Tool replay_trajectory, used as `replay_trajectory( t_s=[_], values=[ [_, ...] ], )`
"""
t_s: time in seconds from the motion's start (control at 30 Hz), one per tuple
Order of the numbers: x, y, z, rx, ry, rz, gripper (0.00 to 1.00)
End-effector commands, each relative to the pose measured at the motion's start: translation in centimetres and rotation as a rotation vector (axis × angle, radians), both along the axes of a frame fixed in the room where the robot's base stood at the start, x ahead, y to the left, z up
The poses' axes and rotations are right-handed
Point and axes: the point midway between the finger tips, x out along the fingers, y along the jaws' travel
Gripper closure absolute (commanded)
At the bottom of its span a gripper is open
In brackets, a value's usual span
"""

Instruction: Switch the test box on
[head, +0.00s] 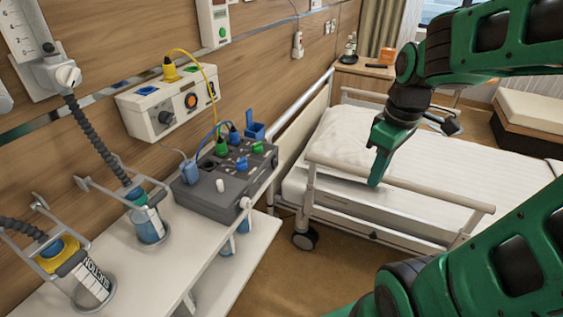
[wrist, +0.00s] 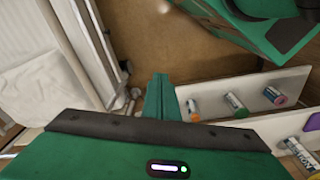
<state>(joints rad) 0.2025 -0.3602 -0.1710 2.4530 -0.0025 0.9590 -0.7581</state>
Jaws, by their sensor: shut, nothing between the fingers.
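A dark grey box (head: 215,198) sits on the white shelf at the left in the head view; it looks like the test box. Its top carries green and blue plugs, small knobs and a raised blue flap (head: 254,130). A white knob or lever stands on its front part. I cannot tell its switch state. My gripper (head: 376,182) points down over the near bed rail, well to the right of the box and apart from it. Its fingers are shut and empty; they also show in the wrist view (wrist: 160,95). The box is not clearly visible in the wrist view.
A white wall unit (head: 172,103) with a black knob and an orange button hangs behind the box, with a yellow cable. Suction jars (head: 148,226) stand on the white shelf (head: 190,255) at left. The bed rail (head: 400,185) lies beneath my gripper. Floor shows between shelf and bed.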

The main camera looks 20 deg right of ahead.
Motion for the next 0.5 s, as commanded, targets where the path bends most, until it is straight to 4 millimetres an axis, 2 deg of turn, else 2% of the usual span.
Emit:
replay_trajectory(
  t_s=[0.5],
  values=[
    [10.0, 3.7, 0.5, -0.064, -0.151, 1.023, 1.0]
  ],
)
